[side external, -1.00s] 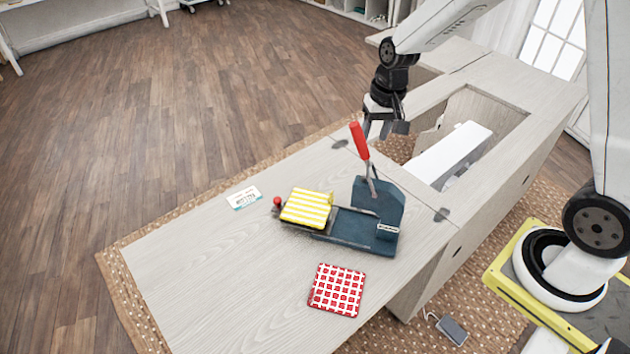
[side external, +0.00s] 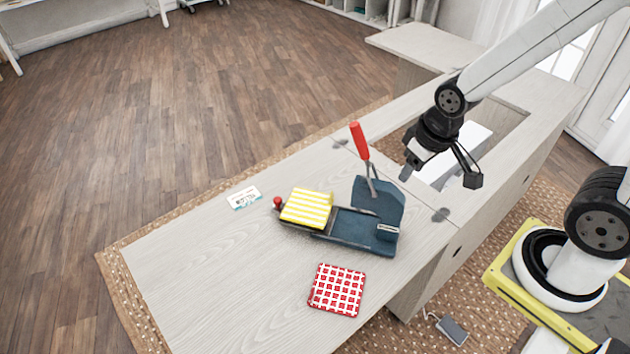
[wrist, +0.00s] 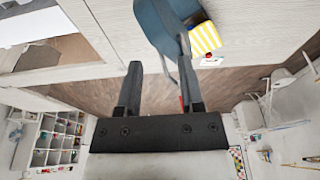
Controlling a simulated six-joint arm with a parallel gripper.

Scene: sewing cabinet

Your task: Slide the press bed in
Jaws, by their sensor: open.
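The press is a dark blue machine (side external: 375,200) on the cabinet's wooden leaf, with an upright red-handled lever (side external: 360,142). Its bed (side external: 307,228) extends to the left out of the press body and ends in a red knob (side external: 278,202). A yellow-and-white striped pad (side external: 307,208) lies on the bed. My gripper (side external: 438,180) is open and empty, up and to the right of the press, above the cabinet's opening side. In the wrist view my fingers (wrist: 162,90) are spread apart, with the press (wrist: 160,25) and striped pad (wrist: 205,38) beyond them.
A red-and-white checked pad (side external: 337,290) lies in front of the press. A small white-and-teal card (side external: 244,197) lies behind left of the bed. The white sewing machine (side external: 455,155) sits in the cabinet opening at right. The leaf's left end is clear.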

